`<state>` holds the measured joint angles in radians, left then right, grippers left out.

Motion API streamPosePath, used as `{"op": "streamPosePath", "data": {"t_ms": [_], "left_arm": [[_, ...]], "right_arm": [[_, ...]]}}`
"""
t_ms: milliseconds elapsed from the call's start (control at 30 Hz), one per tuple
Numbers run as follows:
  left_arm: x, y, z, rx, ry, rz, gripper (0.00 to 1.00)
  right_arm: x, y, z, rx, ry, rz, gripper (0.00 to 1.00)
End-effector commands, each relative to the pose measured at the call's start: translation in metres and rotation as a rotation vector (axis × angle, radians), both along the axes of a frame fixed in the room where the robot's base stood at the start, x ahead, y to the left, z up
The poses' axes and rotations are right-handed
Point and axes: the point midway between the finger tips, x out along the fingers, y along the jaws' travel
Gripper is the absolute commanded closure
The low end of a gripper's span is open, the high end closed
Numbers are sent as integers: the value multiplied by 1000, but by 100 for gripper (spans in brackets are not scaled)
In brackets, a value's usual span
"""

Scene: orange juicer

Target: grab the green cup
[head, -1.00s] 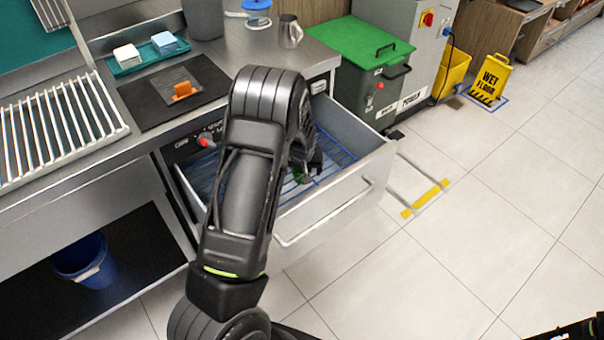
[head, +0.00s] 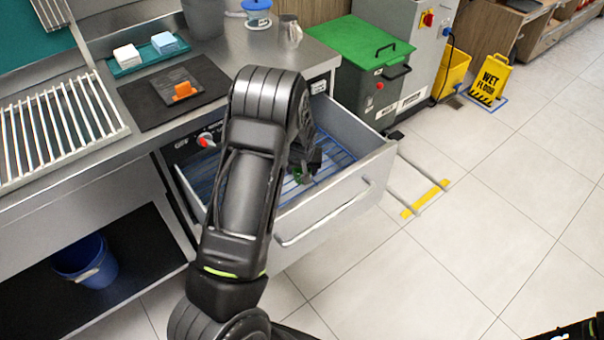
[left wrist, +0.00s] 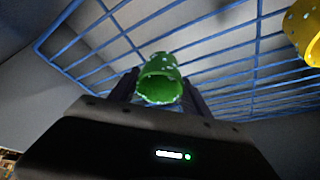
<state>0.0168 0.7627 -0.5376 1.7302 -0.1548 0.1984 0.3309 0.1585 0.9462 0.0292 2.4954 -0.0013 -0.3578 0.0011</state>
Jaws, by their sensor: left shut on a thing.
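The green cup (left wrist: 160,82) with light speckles sits between the two fingers of my left gripper (left wrist: 162,90) in the left wrist view, its open mouth facing the camera. The gripper is shut on it. In the head view my left gripper (head: 306,170) is down inside the open drawer, and a small bit of the green cup (head: 298,175) shows by the fingers. My arm hides much of the drawer there. Whether the cup touches the rack below is not clear. My right gripper cannot be made out.
The open drawer (head: 335,209) has a blue wire rack (head: 336,155) inside and walls around my gripper. A yellow speckled cup (left wrist: 306,32) is at the right edge of the left wrist view. The steel counter is above; the floor in front is clear.

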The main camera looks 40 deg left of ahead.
Motion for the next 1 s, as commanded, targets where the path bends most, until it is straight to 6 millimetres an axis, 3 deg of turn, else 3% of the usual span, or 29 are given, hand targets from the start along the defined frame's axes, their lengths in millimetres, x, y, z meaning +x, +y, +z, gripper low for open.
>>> {"op": "streamPosePath", "data": {"t_ms": [267,700,833,1000], "left_arm": [[1,0,7,1,-2,0,84],[1,0,83,1,-4,-1,84],[1,0,97,0,-2,0,84],[0,0,101,0,0,0,84]], "right_arm": [[0,0,0,0,0,0,67],[0,0,-3,0,0,0,67],[0,0,-3,0,0,0,67],[0,0,-3,0,0,0,67]]}}
